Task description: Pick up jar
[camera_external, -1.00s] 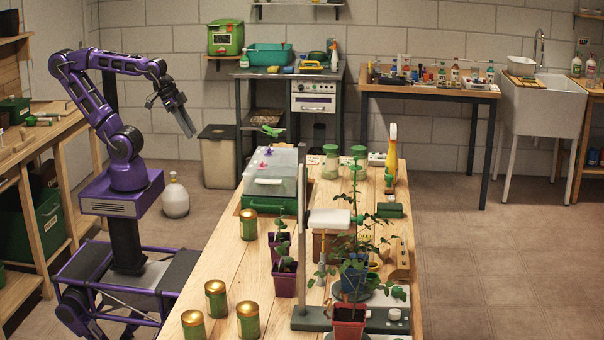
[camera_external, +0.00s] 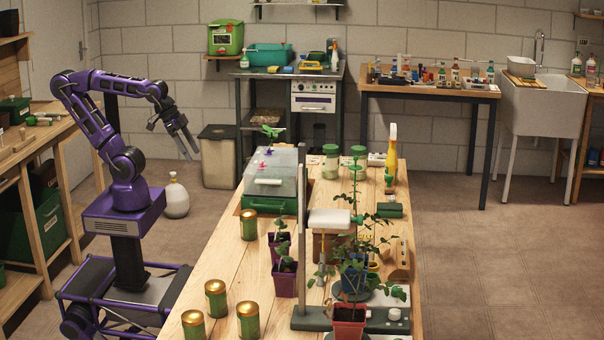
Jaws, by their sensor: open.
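A clear glass jar with a green lid (camera_external: 330,164) stands upright on the far part of the wooden bench, right of the lidded propagator. Several tins with gold lids also stand on the bench: one tin (camera_external: 249,225) near the propagator and others (camera_external: 216,299) near the front left. The frames do not settle which container the task calls the jar. My gripper (camera_external: 191,156) is open and empty, in the air left of the bench. It points down and right, apart from every container.
The propagator (camera_external: 270,205) with a clear lid and green base stands between my gripper and the glass jar. Potted seedlings (camera_external: 285,279), a grey stand (camera_external: 301,230) and a yellow spray bottle (camera_external: 391,155) crowd the bench's middle and right. Its left strip has bare wood.

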